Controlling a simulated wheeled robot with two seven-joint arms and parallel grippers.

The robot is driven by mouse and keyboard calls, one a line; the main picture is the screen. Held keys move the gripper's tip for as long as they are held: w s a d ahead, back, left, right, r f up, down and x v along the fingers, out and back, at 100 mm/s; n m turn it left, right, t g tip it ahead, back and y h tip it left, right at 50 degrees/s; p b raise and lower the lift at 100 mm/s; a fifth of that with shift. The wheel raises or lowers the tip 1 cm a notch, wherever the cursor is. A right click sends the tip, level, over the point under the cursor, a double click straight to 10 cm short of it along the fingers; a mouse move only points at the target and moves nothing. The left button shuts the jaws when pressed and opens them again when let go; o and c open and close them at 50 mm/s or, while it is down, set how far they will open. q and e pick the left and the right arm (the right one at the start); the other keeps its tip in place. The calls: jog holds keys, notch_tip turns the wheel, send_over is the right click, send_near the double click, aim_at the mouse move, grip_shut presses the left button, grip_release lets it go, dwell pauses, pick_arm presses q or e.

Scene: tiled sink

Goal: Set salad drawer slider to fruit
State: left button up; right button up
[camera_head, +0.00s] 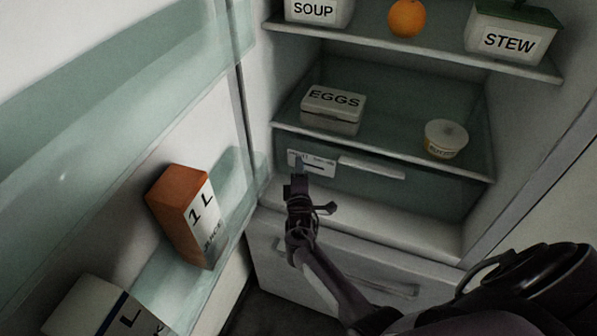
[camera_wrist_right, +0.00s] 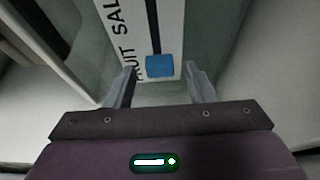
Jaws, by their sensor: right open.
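The salad drawer (camera_head: 420,190) is the shut, see-through drawer under the lowest fridge shelf. Its white label plate (camera_head: 318,171) is at the front left. In the right wrist view the label (camera_wrist_right: 171,18) carries a dark slot and sideways text, partly cut off, reading like "FRUIT SAL…". The blue slider knob (camera_wrist_right: 160,66) sits at the near end of the slot, beside the "FRUIT" word. My right gripper (camera_wrist_right: 158,84) is open, with a finger on each side of the knob and gaps showing. In the head view it (camera_head: 298,178) is in front of the label. My left gripper is out of view.
A white drawer handle (camera_head: 371,168) is right of the label. An egg box (camera_head: 333,108) and a small tub (camera_head: 446,138) stand on the shelf above. The open door at left holds a juice carton (camera_head: 186,215) and another carton (camera_head: 95,308).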

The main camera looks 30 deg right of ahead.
jog(key=v, duration=0.7)
jog(key=shift+s+a, duration=0.2)
jog(key=shift+s, duration=0.1)
